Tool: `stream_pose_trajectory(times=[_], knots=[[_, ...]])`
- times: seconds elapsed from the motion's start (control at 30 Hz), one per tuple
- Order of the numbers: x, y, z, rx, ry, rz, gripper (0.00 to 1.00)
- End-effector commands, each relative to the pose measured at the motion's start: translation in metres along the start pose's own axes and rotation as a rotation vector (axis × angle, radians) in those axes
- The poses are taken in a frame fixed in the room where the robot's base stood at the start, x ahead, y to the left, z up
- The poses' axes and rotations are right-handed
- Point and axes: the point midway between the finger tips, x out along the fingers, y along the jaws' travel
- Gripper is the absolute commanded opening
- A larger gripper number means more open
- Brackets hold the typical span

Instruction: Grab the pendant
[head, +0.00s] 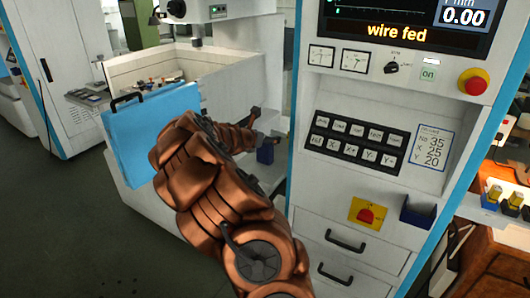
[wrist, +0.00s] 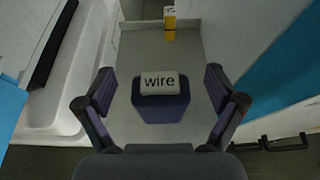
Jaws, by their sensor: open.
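A dark blue block-like holder with a white piece marked "wire" (wrist: 160,84) sits between my gripper's fingers in the wrist view; I cannot tell whether this white piece is the pendant. The dark blue holder (wrist: 160,112) stands on a light grey shelf and also shows in the head view (head: 265,153), just below the fingertips. My gripper (head: 265,127) is open, and in the wrist view its two fingers (wrist: 160,78) are spread on either side, with gaps to the holder. Nothing is held. My arm hides part of the shelf in the head view.
A yellow and white item (wrist: 168,23) stands farther along the shelf. The control cabinet (head: 390,90) is close on the right, with an empty-looking blue bin (head: 417,213). A blue door with a black handle (head: 150,130) stands open on the left.

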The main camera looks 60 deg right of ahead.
Motion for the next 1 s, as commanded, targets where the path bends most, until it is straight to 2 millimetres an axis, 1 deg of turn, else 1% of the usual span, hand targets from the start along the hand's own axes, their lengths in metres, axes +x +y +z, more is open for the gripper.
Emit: stream_pose_trajectory(times=[0.17, 0.2, 1.0], knots=[[0.0000, 0.0001, 0.0002, 0.000, -0.001, 0.000, 0.94], [0.0000, 0.0001, 0.0002, 0.000, -0.001, 0.000, 0.92], [-0.0003, 0.0003, 0.0005, 0.000, -0.001, 0.001, 0.08]])
